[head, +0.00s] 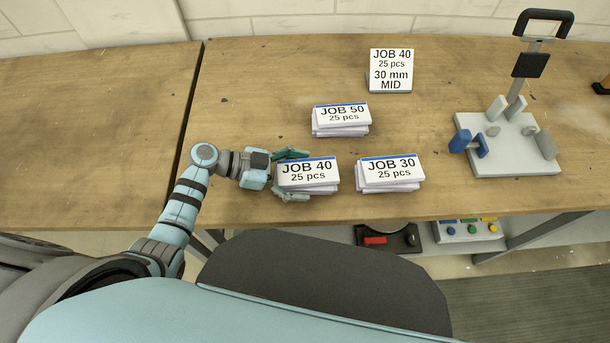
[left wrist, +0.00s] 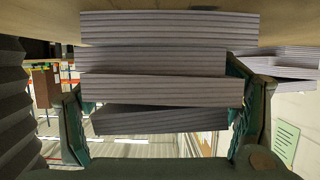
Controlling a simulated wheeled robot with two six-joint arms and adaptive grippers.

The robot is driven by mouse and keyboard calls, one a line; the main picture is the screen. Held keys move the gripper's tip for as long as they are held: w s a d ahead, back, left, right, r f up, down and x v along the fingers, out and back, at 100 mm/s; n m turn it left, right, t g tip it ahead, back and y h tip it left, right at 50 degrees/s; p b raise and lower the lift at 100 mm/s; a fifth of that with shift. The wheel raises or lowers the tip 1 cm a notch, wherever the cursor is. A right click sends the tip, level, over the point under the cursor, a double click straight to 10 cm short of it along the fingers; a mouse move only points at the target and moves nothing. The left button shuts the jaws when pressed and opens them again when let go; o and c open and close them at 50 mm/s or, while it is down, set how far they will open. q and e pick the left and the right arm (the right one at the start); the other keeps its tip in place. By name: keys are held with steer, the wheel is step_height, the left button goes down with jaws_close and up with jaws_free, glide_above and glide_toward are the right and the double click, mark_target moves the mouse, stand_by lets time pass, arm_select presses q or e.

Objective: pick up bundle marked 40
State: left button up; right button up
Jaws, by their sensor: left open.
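The bundle marked JOB 40 (head: 309,174) lies on the wooden table near its front edge, a stack of white booklets with a blue strip on top. My left gripper (head: 291,175) is open at the left side of this bundle, with one green finger at its far side and one at its near side. In the left wrist view the bundle's grey layered stacks (left wrist: 155,90) sit between the two open fingers (left wrist: 160,120). I cannot tell whether the fingers touch it. My right gripper is not in view.
A JOB 40 sign (head: 390,72) stands at the back. A stapler-like device (head: 508,140) stands at the right. The table's left part is clear.

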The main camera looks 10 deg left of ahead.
arm_select(q)
steer(key=shift+a, duration=0.1)
steer(key=c, duration=1.6)
steer(key=shift+r, duration=0.15)
